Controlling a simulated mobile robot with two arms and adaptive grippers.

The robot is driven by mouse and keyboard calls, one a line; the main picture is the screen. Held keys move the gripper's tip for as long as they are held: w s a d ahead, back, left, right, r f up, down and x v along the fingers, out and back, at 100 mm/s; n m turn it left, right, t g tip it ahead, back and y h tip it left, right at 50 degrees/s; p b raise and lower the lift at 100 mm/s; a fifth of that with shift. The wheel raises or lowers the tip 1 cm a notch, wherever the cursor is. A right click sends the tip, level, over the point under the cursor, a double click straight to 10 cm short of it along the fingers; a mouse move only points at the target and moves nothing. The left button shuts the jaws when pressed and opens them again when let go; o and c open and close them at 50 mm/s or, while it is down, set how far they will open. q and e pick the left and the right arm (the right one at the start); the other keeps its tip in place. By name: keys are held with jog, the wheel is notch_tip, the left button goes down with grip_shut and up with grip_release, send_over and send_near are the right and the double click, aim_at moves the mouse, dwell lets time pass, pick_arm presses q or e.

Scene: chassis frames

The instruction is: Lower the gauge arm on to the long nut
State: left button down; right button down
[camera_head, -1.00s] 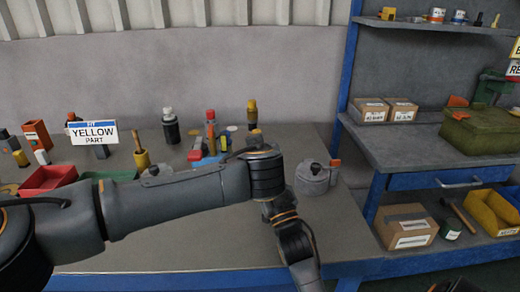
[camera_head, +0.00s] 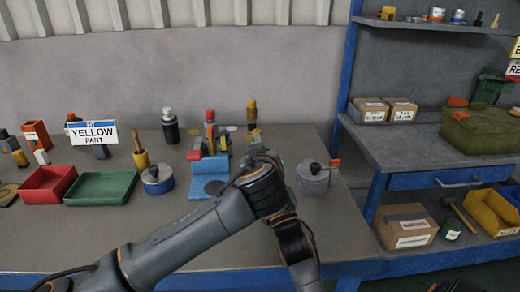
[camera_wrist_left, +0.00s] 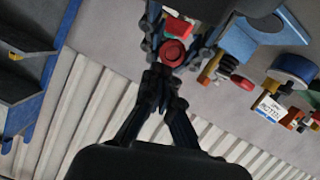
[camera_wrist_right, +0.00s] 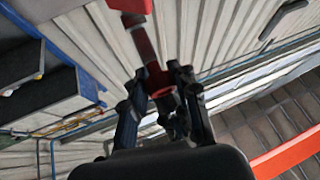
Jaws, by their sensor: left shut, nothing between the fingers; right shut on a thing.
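The gauge stand (camera_head: 208,172) has a blue base, an upright grey body and a red knob (camera_head: 210,114) on top; it stands mid-bench. In the left wrist view the red knob (camera_wrist_left: 174,52) appears just beyond my left gripper (camera_wrist_left: 162,75), whose fingers are shut and empty. My left arm hides part of the bench near the stand, and that gripper is not clear in the head view. I cannot single out the gauge arm or the long nut. My right gripper (camera_wrist_right: 162,82) is shut on a dark red rod-like part (camera_wrist_right: 146,45), away from the bench top.
A red tray (camera_head: 47,196) and a green tray (camera_head: 72,200) lie at the left. A blue and grey round pot (camera_head: 157,184) is left of the stand. A grey lidded pot (camera_head: 313,185) is to its right. The bench's front left is clear.

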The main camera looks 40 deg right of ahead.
jog(key=shift+s+r, duration=0.1)
jog(key=shift+r, duration=0.4)
jog(key=c, duration=1.5)
grip_release()
jog(key=o, duration=0.4)
jog(key=shift+o, duration=0.2)
jog(key=shift+f, duration=0.2)
